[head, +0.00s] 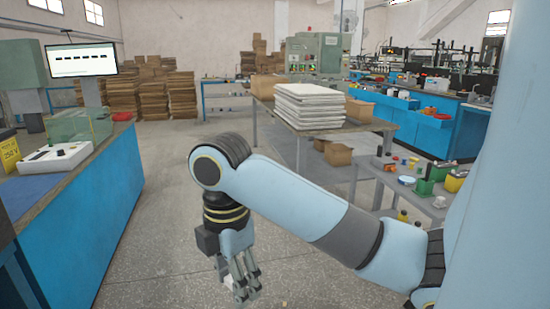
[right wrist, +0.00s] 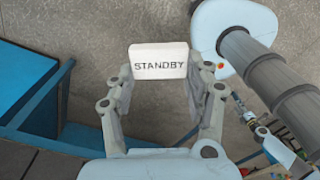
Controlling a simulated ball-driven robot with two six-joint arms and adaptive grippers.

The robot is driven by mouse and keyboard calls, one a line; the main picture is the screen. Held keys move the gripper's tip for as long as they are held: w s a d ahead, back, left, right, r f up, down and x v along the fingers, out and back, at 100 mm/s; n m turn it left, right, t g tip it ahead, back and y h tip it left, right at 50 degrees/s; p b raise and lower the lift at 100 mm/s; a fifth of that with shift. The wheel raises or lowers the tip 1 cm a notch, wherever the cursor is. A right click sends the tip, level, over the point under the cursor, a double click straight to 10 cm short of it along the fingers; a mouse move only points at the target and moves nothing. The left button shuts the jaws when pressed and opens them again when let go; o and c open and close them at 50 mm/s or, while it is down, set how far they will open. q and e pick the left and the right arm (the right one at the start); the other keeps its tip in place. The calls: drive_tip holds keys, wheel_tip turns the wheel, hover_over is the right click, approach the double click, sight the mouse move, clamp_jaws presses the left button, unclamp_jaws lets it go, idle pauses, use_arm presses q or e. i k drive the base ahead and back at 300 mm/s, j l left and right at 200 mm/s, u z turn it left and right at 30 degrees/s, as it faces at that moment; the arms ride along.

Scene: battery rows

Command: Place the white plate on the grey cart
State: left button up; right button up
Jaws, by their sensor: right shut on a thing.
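The white plate (right wrist: 158,62) shows in the right wrist view, with the dark word STANDBY on its face. My right gripper (right wrist: 166,78) is shut on it, one finger at each side edge. In the head view my right gripper (head: 243,283) hangs low over the open floor, fingers pointing down; the plate is mostly hidden behind the fingers there. A low grey-topped stand (head: 430,205) at the right holds several small items; I cannot tell if it is the grey cart. My left gripper is out of view.
A blue workbench (head: 85,215) with a clear box and a white device runs along the left. A table at centre right bears a stack of white sheets (head: 308,105). Cardboard stacks (head: 170,92) stand far back. Grey floor (head: 165,190) between the benches is clear.

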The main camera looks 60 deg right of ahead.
sight(414, 176)
drive_tip(key=l+z, duration=0.2)
drive_tip(key=l, duration=0.25)
drive_tip(key=l+z, duration=0.2)
drive_tip(key=l, duration=0.25)
drive_tip(key=l+z, duration=0.15)
drive_tip(key=l, duration=0.3)
drive_tip(key=l+z, duration=0.2)
drive_tip(key=l, duration=0.25)
drive_tip(key=i+l+z, duration=0.2)
drive_tip(key=l, duration=0.2)
drive_tip(key=l+z, duration=0.2)
drive_tip(key=l, duration=0.2)
drive_tip(key=i+l+z, duration=0.2)
drive_tip(key=l, duration=0.2)
drive_tip(key=i+l, duration=0.85)
drive_tip(key=l+u, duration=0.05)
drive_tip(key=l, duration=0.05)
